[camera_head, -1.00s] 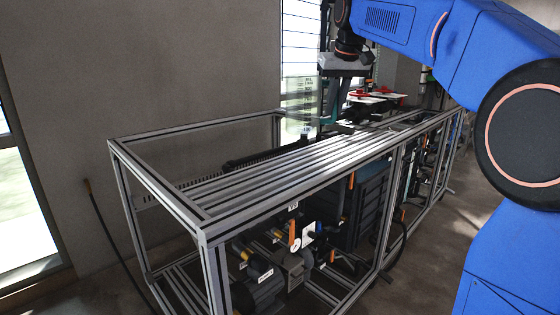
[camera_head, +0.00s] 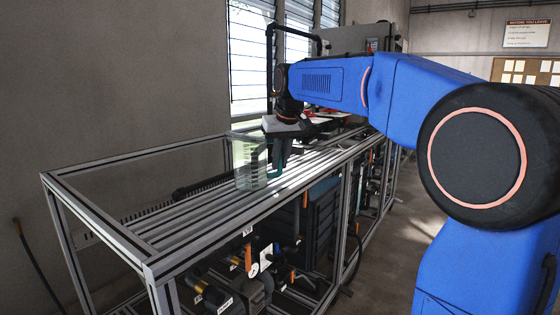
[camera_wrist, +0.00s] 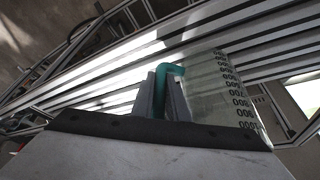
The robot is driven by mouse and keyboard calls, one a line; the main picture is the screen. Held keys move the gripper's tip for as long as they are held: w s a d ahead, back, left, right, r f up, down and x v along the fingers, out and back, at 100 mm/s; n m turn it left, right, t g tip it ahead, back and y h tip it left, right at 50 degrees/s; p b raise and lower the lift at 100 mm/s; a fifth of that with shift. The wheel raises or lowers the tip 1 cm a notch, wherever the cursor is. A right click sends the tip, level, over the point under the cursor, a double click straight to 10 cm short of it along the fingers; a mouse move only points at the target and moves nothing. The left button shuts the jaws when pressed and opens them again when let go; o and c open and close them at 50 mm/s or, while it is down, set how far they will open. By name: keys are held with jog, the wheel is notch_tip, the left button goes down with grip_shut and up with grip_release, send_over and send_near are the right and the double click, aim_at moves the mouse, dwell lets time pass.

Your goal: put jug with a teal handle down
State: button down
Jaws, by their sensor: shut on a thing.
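The jug (camera_head: 249,164) is a clear measuring jug with a teal handle. In the head view it is upright at the rack's slatted top; whether it touches the slats I cannot tell. My gripper (camera_head: 279,150) is at its right side, on the handle. In the wrist view my gripper (camera_wrist: 166,98) is shut on the teal handle (camera_wrist: 160,72). The jug's clear wall (camera_wrist: 222,90) with dark graduation numbers shows right of the fingers. The jug's base is hard to make out against the slats.
The metal frame rack (camera_head: 150,262) has a slatted top, clear toward its near left end. A dark ribbed hose (camera_head: 200,185) lies along its back side. Red and white items (camera_head: 325,122) are farther along the top. Equipment fills the space below.

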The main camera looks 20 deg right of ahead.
jog(key=c, duration=1.7)
grip_release()
jog(key=shift+c, duration=0.2)
jog(key=v, duration=1.2)
jog(key=shift+s, duration=0.1)
